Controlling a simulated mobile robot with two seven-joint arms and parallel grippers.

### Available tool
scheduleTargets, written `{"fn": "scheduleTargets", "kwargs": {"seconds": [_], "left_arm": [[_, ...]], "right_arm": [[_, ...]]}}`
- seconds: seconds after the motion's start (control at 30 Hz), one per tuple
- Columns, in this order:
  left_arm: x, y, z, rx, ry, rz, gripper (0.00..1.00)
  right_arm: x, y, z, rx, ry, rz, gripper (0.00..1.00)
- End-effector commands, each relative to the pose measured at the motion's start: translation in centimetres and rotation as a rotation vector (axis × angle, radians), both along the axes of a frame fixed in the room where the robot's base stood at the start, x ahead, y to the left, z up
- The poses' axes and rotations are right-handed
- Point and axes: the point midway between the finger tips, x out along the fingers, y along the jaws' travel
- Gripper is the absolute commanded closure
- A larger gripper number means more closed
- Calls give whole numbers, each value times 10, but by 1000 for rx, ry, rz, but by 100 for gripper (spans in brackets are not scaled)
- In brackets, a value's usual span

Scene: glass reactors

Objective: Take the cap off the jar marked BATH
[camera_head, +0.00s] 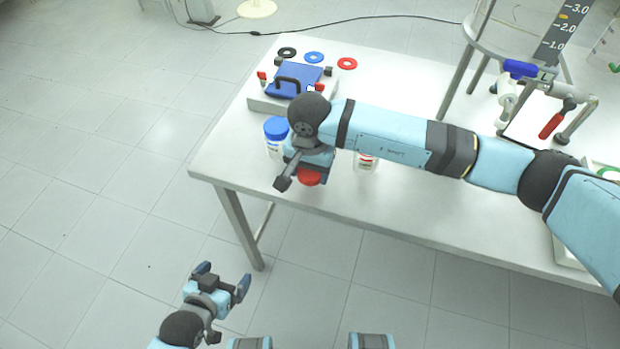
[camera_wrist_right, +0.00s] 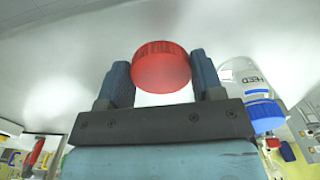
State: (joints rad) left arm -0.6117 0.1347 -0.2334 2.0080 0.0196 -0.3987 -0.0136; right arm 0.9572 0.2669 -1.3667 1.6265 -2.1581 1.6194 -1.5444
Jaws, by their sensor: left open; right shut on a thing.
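My right gripper (camera_head: 309,166) is shut on a red cap (camera_wrist_right: 161,68), gripped between its two fingers (camera_wrist_right: 160,66). The red cap also shows in the head view (camera_head: 309,177), near the table's front edge. I see no jar body joined to the cap in either view. A clear jar with red marking (camera_head: 367,162) stands on the table, partly behind my right arm; its top is hidden and I cannot read its name. A jar with a blue cap (camera_head: 276,129) stands left of the gripper. My left gripper (camera_head: 222,280) is open and empty, low in front of the table.
The white table (camera_head: 400,205) holds a raised base with a blue plate and black handle (camera_head: 292,80). Black, blue and red rings (camera_head: 347,63) lie behind it. A clamp stand with a red handle (camera_head: 551,125) is at the right. The front middle is clear.

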Motion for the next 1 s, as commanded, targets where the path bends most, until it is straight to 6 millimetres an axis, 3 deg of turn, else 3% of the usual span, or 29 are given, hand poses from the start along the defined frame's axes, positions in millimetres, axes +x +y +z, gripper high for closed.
{"fn": "scheduleTargets", "kwargs": {"seconds": [0.37,0.73,0.77,0.87,1.0], "left_arm": [[-1,0,2,3,-1,-2,3],[-1,0,-5,2,4,-2,3],[-2,0,-5,2,7,-2,3],[-2,0,-4,3,11,-3,3],[-2,0,-2,2,9,-3,3]], "right_arm": [[0,0,-43,0,1,-1,64],[0,0,-50,-1,-2,0,64],[0,0,-49,0,-1,0,37],[0,0,-47,0,-1,0,14],[0,0,-47,0,-1,0,14]]}}
